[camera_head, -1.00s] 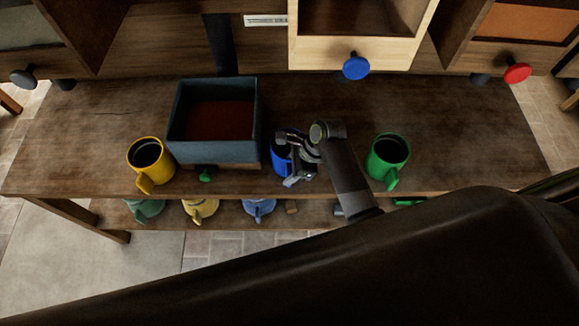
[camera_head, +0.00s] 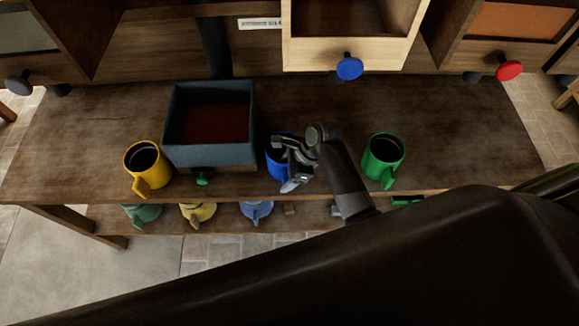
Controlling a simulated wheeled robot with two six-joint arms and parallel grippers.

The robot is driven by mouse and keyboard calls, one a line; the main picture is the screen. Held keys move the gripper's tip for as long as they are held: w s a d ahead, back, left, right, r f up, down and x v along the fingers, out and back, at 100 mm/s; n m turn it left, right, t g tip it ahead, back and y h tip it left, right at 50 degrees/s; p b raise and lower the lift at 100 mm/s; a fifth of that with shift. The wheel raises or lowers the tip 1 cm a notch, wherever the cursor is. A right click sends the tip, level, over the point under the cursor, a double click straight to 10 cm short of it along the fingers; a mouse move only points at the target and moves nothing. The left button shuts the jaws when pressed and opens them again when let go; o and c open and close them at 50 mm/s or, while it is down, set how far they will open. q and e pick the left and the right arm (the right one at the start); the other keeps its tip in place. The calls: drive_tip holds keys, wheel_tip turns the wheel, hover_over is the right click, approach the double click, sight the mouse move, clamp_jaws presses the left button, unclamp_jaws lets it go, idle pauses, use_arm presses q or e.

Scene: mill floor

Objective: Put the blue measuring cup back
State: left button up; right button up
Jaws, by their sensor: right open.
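The blue measuring cup (camera_head: 275,161) stands on the wooden bench (camera_head: 455,150), between a grey-blue box and a green cup. My right gripper (camera_head: 283,164) is open at the cup's right side and front, and covers much of it. I cannot tell whether the fingers touch the cup. The cup's handle is hidden behind the gripper. My left gripper is not in view.
The grey-blue box (camera_head: 210,154) stands close left of the blue cup. A yellow cup (camera_head: 145,160) and a green cup (camera_head: 383,158) stand further out. Several cups, one of them pale blue (camera_head: 257,210), sit on the lower shelf. A pale drawer with a blue knob (camera_head: 349,69) is behind.

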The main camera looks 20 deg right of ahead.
drive_tip(key=v, duration=1.7)
drive_tip(key=shift+r+b, duration=0.2)
drive_tip(key=shift+b, duration=0.1)
drive_tip(key=shift+s+d+f, duration=0.1)
drive_tip(key=shift+s+d, duration=0.05)
